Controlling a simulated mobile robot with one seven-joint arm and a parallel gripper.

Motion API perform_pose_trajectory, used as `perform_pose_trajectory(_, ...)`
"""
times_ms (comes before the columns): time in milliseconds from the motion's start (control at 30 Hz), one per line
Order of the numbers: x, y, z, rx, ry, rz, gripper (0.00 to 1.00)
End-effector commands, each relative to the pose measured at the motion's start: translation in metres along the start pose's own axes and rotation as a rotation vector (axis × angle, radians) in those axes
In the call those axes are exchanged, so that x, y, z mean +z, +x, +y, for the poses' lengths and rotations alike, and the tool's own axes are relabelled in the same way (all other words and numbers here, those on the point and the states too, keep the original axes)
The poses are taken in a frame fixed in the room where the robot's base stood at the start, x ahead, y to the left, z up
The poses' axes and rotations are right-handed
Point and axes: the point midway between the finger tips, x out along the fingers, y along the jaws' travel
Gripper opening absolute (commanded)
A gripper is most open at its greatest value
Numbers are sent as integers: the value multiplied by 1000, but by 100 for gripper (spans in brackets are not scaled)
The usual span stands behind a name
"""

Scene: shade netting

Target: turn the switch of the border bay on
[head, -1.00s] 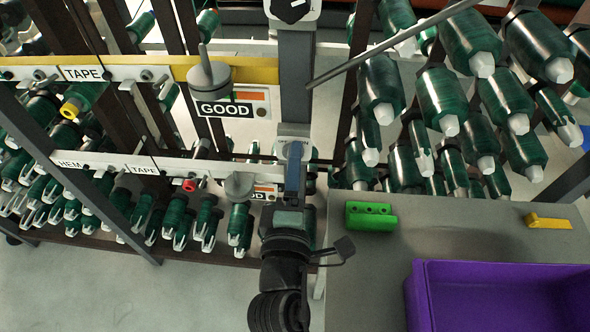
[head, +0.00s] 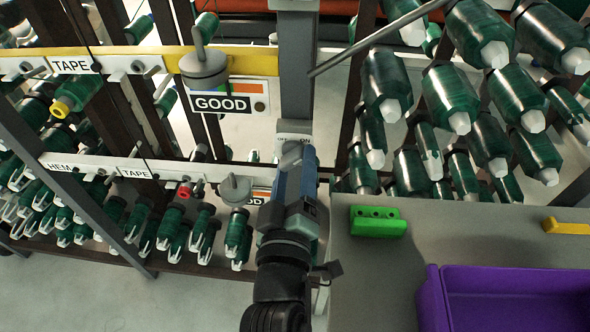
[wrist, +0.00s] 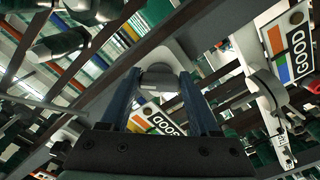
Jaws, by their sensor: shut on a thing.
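The switch (head: 292,150) is a grey knob on a pale plate marked ON, on the grey upright post (head: 296,75) in the middle of the head view. My gripper (head: 293,163) reaches up to it from below, its blue fingers at the knob. In the wrist view, the grey knob (wrist: 160,77) sits between the two blue fingers of my gripper (wrist: 160,88), and the jaws are shut on it. My fingers and wrist hide part of the plate, so I cannot read the knob's setting. No label reading border shows.
Racks of green spools (head: 490,100) stand on both sides of the post. A thin grey rod (head: 375,38) slants close by. A grey table (head: 375,280) with a green block (head: 377,222) and a purple bin (head: 515,300) is at right. Round grey pegs (head: 204,68) stick out at left.

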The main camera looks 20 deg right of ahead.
Motion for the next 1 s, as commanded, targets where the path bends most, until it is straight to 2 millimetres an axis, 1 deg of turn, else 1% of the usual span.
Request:
perform_pose_trajectory(200, 0, 0, -2, -3, 38, 0, 7)
perform_pose_trajectory(600, 0, 0, -1, -3, 44, 0, 7)
perform_pose_trajectory(633, 0, 0, -1, -3, 44, 0, 66)
perform_pose_trajectory(767, 0, 0, -1, -2, 42, 0, 89)
perform_pose_trajectory(800, 0, 0, -1, -2, 42, 0, 92)
perform_pose_trajectory(1000, 0, 0, -1, -1, 40, 0, 92)
